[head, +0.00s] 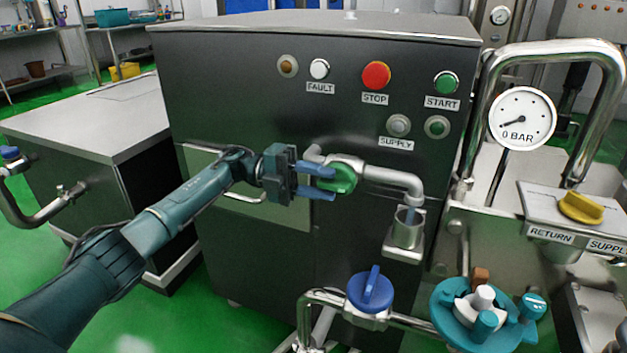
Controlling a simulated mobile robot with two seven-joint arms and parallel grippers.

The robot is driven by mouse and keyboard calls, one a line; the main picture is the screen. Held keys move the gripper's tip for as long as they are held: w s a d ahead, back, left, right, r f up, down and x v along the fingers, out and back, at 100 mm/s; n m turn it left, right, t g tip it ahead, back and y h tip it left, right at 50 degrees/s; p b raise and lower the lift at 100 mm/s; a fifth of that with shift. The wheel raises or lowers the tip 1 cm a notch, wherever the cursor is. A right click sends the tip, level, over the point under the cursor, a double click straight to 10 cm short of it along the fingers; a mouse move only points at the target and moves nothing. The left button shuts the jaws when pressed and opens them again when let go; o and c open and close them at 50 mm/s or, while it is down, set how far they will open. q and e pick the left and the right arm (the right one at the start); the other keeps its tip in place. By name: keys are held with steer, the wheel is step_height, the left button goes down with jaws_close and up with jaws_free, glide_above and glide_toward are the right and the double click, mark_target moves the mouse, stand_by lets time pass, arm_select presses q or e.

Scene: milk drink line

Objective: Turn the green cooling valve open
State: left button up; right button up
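The green cooling valve (345,179) is a round green knob on a metal pipe in front of the dark cabinet. My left gripper (324,183) reaches it from the left. Its two blue fingers are parted, one above the other, and their tips overlap the left part of the knob. The fingers hide part of the knob, and I cannot tell whether they press on it. My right gripper is not in view.
A blue valve (370,292) sits on a lower pipe. A metal cup (406,230) stands under the pipe's outlet. The cabinet (240,100) carries a red stop button (376,75). A gauge (522,118), a yellow knob (581,207) and a teal round fitting (450,315) are at right.

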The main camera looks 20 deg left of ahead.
arm_select(q)
steer(key=a+b, duration=0.2)
steer(key=a, duration=1.1)
steer(key=shift+w, duration=0.25)
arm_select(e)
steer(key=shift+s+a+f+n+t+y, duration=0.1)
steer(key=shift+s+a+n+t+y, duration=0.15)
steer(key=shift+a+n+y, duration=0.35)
arm_select(q)
steer(key=shift+f, duration=0.1)
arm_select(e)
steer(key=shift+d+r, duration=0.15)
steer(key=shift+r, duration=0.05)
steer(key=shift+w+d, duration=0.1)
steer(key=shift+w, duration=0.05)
